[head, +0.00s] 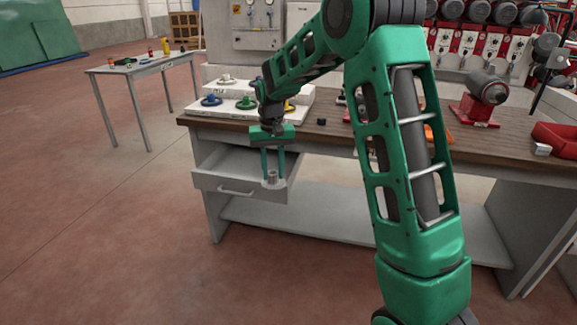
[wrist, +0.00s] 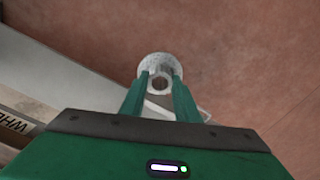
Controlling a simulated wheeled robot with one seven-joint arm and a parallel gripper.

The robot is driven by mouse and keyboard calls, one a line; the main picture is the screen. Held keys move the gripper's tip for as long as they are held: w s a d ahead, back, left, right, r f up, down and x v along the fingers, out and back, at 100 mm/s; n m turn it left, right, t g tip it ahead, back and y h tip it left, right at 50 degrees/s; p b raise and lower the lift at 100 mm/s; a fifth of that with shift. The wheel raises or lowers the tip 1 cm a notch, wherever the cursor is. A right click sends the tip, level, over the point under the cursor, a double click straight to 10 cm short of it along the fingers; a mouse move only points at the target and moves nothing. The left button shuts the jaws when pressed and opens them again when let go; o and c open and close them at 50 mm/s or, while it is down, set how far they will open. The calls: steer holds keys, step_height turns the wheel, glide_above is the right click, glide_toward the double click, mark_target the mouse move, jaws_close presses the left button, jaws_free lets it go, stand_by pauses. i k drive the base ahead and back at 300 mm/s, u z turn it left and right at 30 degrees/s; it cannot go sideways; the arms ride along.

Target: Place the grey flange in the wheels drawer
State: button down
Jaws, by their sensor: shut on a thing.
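The grey flange (head: 272,176) is held upright between the two green fingers of my gripper (head: 273,170). In the wrist view the flange (wrist: 157,62) shows as a round grey disc with a hub, and the fingertips (wrist: 160,80) close on that hub. The open wheels drawer (head: 215,182) juts out from the bench, with a handle on its front. The flange appears near the drawer's right front corner in the head view. The wrist view shows floor around much of the flange; its height above the drawer is unclear. Part of a "WHE" label (wrist: 14,122) shows at lower left.
White stepped trays (head: 232,88) with several coloured flanges stand on the wooden bench (head: 330,132) behind the drawer. A lower shelf (head: 320,213) lies under the bench. A small side table (head: 140,66) stands at left. The floor before the drawer is clear.

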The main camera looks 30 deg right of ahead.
mark_target(240, 171)
steer(key=z, duration=0.1)
steer(key=i, duration=0.95)
steer(key=z, duration=0.05)
